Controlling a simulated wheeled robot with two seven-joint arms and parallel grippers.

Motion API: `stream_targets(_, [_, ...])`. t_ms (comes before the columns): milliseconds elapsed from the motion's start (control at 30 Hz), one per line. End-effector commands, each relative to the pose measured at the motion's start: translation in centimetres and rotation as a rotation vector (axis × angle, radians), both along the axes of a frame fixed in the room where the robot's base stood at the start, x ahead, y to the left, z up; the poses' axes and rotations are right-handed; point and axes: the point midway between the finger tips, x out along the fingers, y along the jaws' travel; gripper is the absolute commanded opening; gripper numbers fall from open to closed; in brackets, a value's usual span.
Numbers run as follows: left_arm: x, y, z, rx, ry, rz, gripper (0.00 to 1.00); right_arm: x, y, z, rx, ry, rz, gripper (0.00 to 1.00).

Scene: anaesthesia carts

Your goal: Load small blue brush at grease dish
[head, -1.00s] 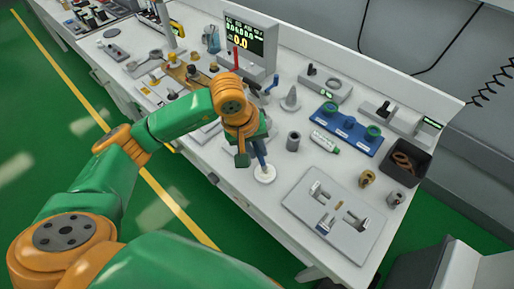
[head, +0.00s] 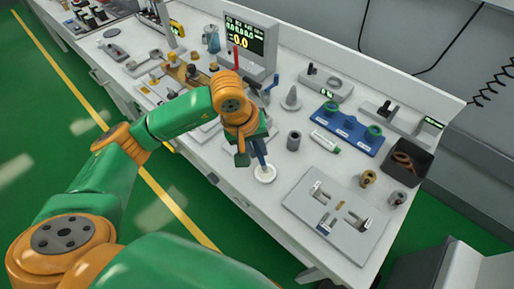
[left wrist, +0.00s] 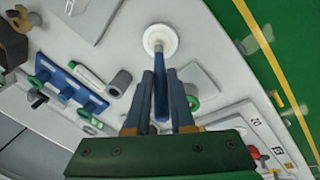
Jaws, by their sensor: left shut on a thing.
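My left gripper (head: 251,154) is shut on the small blue brush (left wrist: 161,98), seen between its two fingers in the left wrist view. The brush points down at the grease dish (head: 264,174), a small round white dish near the front edge of the bench. In the left wrist view the brush's far end meets the near rim of the dish (left wrist: 160,36). I cannot tell if the tip touches the grease. The gripper is just above and beside the dish. My right gripper is not in view.
A grey plate with metal fittings (head: 334,216) lies right of the dish. Behind are a grey cylinder (head: 293,141), a white-and-green tube (head: 325,142), a blue holder with green rings (head: 347,128) and a dark bin (head: 408,162). A display (head: 247,45) stands at the back.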

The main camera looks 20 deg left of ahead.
Motion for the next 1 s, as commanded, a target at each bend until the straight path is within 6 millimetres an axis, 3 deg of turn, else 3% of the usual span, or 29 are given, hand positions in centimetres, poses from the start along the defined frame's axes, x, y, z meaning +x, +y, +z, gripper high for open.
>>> stream_targets(533, [-0.1,0.0,-0.1,0.002,0.005,-0.001,0.0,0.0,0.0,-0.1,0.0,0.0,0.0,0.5])
stream_targets(1000, [0.0,0.0,5.3,0.001,0.0,-0.001,0.0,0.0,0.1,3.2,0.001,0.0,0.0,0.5])
